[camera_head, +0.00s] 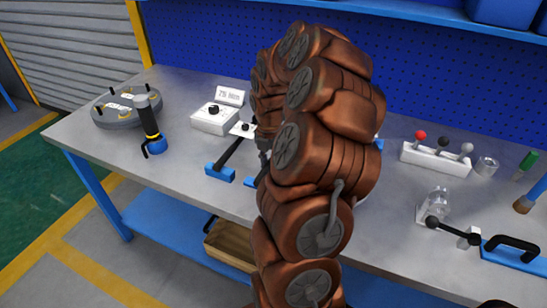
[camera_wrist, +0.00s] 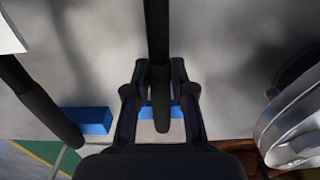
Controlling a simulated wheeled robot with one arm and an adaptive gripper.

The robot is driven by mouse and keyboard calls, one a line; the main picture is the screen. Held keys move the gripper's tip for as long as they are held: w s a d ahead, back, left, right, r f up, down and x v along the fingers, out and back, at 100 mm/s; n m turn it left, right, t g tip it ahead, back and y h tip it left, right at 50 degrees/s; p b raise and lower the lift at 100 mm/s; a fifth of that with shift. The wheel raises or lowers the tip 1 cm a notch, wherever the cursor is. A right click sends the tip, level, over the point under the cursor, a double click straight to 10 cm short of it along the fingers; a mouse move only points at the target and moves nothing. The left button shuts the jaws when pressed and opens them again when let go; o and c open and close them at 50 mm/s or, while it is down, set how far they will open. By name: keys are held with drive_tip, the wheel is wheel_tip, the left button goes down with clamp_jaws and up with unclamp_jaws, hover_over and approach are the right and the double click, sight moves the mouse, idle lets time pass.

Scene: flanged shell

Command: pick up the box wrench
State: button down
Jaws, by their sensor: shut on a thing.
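In the wrist view, my gripper (camera_wrist: 160,95) has its two fingers on either side of a long dark bar (camera_wrist: 158,45), which looks like the box wrench. The fingers are shut on it near its lower end. A blue block (camera_wrist: 148,112) shows behind the bar and fingers; I cannot tell if the bar touches it. In the head view, my copper arm hides the gripper and the held bar. A second dark bar (camera_wrist: 38,102) lies to the left, beside another blue block (camera_wrist: 90,120); this bar also shows in the head view (camera_head: 231,153).
The grey workbench (camera_head: 185,185) carries a white control box (camera_head: 210,122), a black and blue tool (camera_head: 151,125) and a round flanged part (camera_head: 118,117) on the left. A blue pegboard (camera_head: 210,45) stands behind.

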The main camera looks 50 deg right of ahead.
wheel_tip(320, 180, up, 10)
drive_tip(key=shift+b, duration=0.6)
drive_tip(key=c, duration=1.6)
unclamp_jaws()
clamp_jaws()
